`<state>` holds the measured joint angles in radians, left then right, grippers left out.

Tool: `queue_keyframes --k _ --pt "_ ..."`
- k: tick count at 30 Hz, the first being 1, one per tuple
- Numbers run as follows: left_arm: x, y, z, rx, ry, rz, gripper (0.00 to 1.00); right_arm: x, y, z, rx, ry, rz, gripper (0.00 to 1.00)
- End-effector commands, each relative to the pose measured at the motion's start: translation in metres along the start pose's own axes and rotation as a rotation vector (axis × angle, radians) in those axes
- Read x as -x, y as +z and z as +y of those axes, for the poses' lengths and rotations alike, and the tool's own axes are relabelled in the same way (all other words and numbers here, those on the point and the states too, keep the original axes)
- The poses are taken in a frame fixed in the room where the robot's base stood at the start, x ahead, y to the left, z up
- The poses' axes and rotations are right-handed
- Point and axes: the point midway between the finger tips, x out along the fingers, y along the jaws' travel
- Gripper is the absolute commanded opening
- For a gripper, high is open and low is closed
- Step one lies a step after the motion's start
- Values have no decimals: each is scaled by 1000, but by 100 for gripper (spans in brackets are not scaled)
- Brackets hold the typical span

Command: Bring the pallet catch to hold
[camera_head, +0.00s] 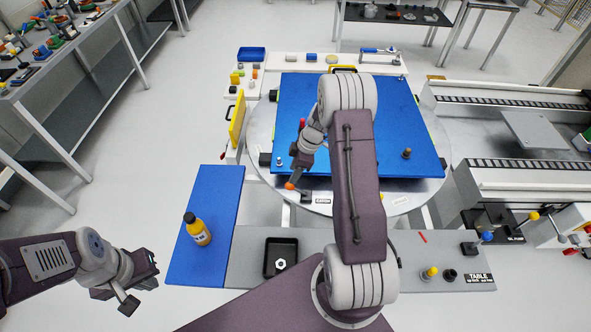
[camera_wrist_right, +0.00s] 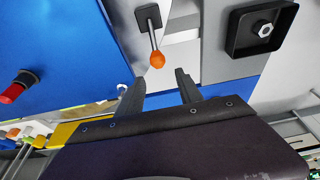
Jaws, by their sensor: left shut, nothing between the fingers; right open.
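A short lever with an orange knob (camera_head: 290,185) stands at the near left corner of the blue pallet (camera_head: 400,120). In the right wrist view the orange knob (camera_wrist_right: 157,60) is on a thin metal rod rising from a dark square base (camera_wrist_right: 148,17). Whether this lever is the pallet catch is not labelled. My right gripper (camera_head: 296,172) is open. In the wrist view its fingertips (camera_wrist_right: 160,80) are just short of the knob, with nothing visible between them. My left gripper (camera_head: 143,284) is shut and empty at the lower left, away from the pallet.
A yellow bottle (camera_head: 197,230) stands on a blue mat (camera_head: 210,188). A black tray (camera_head: 268,268) holds a nut. Knobbed levers by the TABLE label (camera_head: 479,278) are at right. A conveyor (camera_head: 520,180) stands beyond.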

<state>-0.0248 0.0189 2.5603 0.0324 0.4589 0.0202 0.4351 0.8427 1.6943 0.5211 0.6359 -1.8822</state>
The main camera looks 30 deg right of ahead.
Motion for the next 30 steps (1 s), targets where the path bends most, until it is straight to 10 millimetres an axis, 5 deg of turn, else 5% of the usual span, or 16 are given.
queue_keyframes --k 30 --pt "-30 3 -1 0 0 0 0 -75 0 0 1 1 -1 43"
